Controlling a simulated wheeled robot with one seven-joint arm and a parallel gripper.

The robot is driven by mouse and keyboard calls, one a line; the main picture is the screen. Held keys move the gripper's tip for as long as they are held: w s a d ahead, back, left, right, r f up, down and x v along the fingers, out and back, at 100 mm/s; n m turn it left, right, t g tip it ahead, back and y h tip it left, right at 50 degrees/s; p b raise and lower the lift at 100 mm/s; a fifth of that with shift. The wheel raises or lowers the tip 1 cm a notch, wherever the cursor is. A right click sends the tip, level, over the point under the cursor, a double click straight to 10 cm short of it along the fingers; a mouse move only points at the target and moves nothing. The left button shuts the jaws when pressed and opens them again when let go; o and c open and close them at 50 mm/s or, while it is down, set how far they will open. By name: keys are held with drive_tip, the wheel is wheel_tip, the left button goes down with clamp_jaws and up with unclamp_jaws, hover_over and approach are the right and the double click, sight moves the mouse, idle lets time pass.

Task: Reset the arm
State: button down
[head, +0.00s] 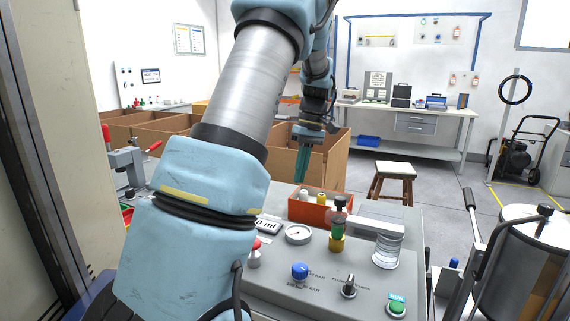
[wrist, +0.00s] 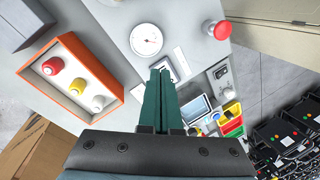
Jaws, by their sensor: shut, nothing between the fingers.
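My arm reaches across the left and middle of the head view. My gripper (head: 301,165) points down above the back of the grey control panel (head: 262,292), near an orange box. In the wrist view my gripper (wrist: 163,72) has its two green fingers together, with nothing between them. The orange box (head: 310,211) holds several small coloured pieces; it also shows in the wrist view (wrist: 107,75), left of the fingers. A round gauge (wrist: 146,40) lies just beyond the fingertips. The fingers look apart from the panel.
The panel carries a blue knob (head: 300,271), a green button (head: 397,306) and a red mushroom button (wrist: 217,29). Cardboard boxes (head: 332,160) stand behind it. A stool (head: 392,179) and a workbench (head: 437,124) are farther back. A metal cylinder machine (head: 520,275) stands at right.

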drive_tip(key=s+a+f+m+t, duration=0.1)
drive_tip(key=s+a+f+m, duration=0.1)
drive_tip(key=s, duration=0.4)
drive_tip(key=s+a+f+m+t+h, duration=0.1)
drive_tip(key=s+a+f+m, duration=0.1)
drive_tip(key=s+a, duration=0.3)
drive_tip(key=s+a+f+m+t+h, duration=0.1)
drive_tip(key=s+a+m, duration=0.2)
drive_tip(key=s, duration=0.5)
drive_tip(key=shift+s+a+f, duration=0.3)
drive_tip(key=shift+a+f, duration=0.1)
drive_tip(key=shift+a, duration=0.15)
drive_tip(key=c, duration=1.6)
unclamp_jaws()
